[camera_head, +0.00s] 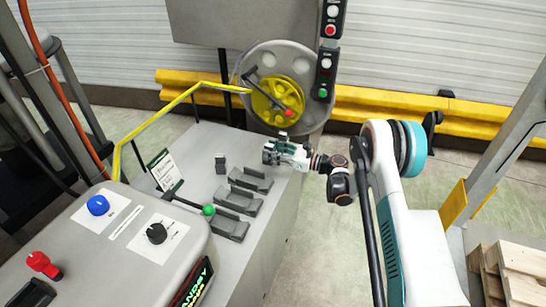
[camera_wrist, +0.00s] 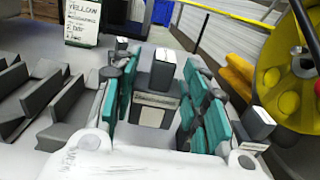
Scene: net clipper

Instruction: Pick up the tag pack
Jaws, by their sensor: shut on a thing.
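My gripper (camera_head: 272,153) is low over the right part of the grey bench top, beyond the row of grey cradles (camera_head: 237,200). In the wrist view its teal-padded fingers (camera_wrist: 160,108) stand on both sides of a dark block with a pale label face, which I take as the tag pack (camera_wrist: 153,110). The gripper is shut on it. A dark block with a white top (camera_wrist: 163,68) shows just above and behind that face; I cannot tell whether it is the same piece. In the head view the fingers mostly hide the pack. A small dark block (camera_head: 221,163) stands on the bench to the left.
A grey control box (camera_head: 120,245) with blue, black and red knobs fills the front left. A printed card (camera_head: 164,170) stands behind it. A grey wheel with a yellow hub (camera_head: 278,98) stands behind my gripper. A yellow bent rod (camera_head: 165,110) reaches towards the wheel.

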